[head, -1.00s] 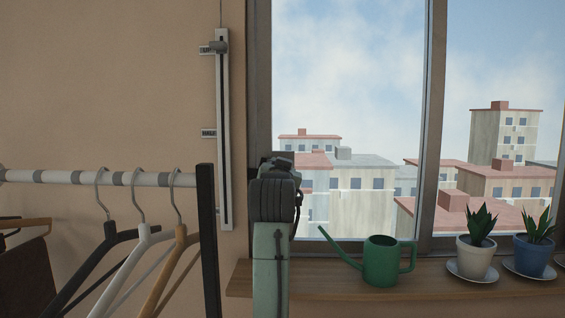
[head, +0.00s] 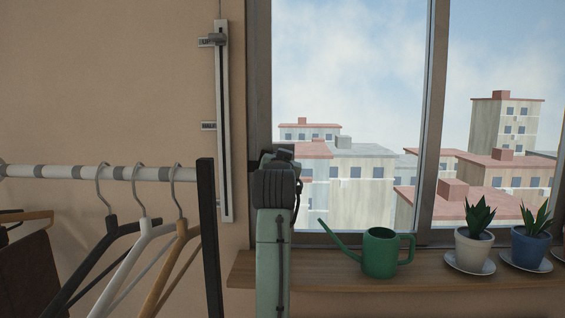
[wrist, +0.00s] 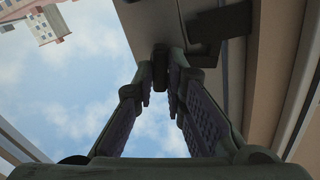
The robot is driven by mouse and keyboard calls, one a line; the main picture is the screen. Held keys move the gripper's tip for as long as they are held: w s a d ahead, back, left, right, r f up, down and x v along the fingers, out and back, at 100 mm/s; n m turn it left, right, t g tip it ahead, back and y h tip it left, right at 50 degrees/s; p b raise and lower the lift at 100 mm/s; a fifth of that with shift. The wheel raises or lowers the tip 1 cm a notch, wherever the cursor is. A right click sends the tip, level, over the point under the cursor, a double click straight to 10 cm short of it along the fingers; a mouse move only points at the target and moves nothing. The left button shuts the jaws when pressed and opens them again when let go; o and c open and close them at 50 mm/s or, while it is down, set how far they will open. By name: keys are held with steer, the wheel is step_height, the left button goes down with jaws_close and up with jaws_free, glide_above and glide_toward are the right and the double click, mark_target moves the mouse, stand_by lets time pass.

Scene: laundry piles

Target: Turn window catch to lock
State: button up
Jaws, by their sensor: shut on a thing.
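The window catch shows in the wrist view as a dark handle (wrist: 160,68) between my fingertips, with a dark plate (wrist: 222,24) on the window frame beside it. My gripper (wrist: 161,82) is shut on the handle, its two padded fingers meeting it from either side. In the head view my gripper (head: 277,160) is in front of the left upright of the window frame (head: 258,80). My own wrist and gripper hide most of the catch there, so its angle cannot be told from that view.
A green watering can (head: 380,254) stands on the wooden sill (head: 330,270), right of my arm. Potted plants in a white pot (head: 472,253) and a blue pot (head: 530,250) stand farther right. A clothes rail (head: 60,172) with hangers is at the left.

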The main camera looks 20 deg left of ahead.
jaws_close()
steer(key=n, duration=0.3)
steer(key=o, duration=0.7)
jaws_free()
steer(key=shift+s, duration=0.1)
